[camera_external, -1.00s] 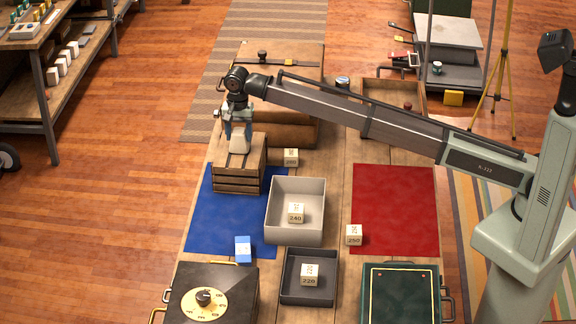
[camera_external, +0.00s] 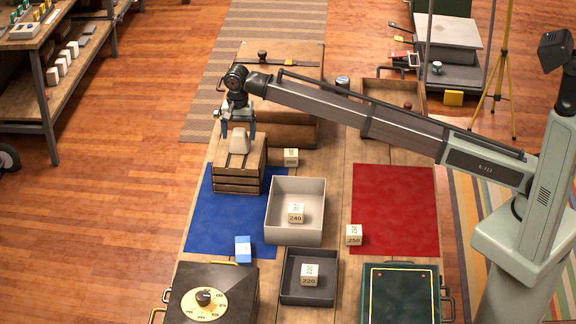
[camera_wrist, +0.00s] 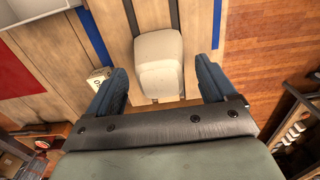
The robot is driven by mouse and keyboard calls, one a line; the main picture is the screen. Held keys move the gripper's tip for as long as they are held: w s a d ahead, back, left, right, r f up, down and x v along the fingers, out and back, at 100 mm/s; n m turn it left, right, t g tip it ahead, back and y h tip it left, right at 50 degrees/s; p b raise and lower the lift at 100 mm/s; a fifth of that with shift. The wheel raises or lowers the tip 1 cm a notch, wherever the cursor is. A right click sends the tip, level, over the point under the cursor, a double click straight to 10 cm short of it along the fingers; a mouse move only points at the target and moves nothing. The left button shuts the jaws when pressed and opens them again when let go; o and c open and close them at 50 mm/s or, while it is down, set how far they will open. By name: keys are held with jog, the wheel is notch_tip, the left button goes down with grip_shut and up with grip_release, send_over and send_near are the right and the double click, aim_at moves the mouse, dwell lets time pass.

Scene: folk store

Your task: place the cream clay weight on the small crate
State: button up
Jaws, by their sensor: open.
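The cream clay weight (camera_external: 239,141) stands upright on top of the small crate (camera_external: 238,180), a slatted wooden box at the back of the blue mat. My gripper (camera_external: 238,129) is just above the weight, with its fingers apart on either side. In the wrist view the weight (camera_wrist: 159,65) sits between the two open blue-grey fingers (camera_wrist: 163,85), with a visible gap to each. The crate's slatted top (camera_wrist: 146,20) shows under it.
A cream numbered block (camera_external: 291,157) stands right of the crate. A grey tray (camera_external: 268,210) and a dark tray (camera_external: 284,280) each hold a numbered block. A large wooden box (camera_external: 290,135) is close behind the crate. The red mat (camera_external: 395,200) is mostly bare.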

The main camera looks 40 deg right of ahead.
aim_at(239, 131)
notch_tip(239, 131, up, 12)
jog(key=shift+f, duration=0.2)
dwell(0.6)
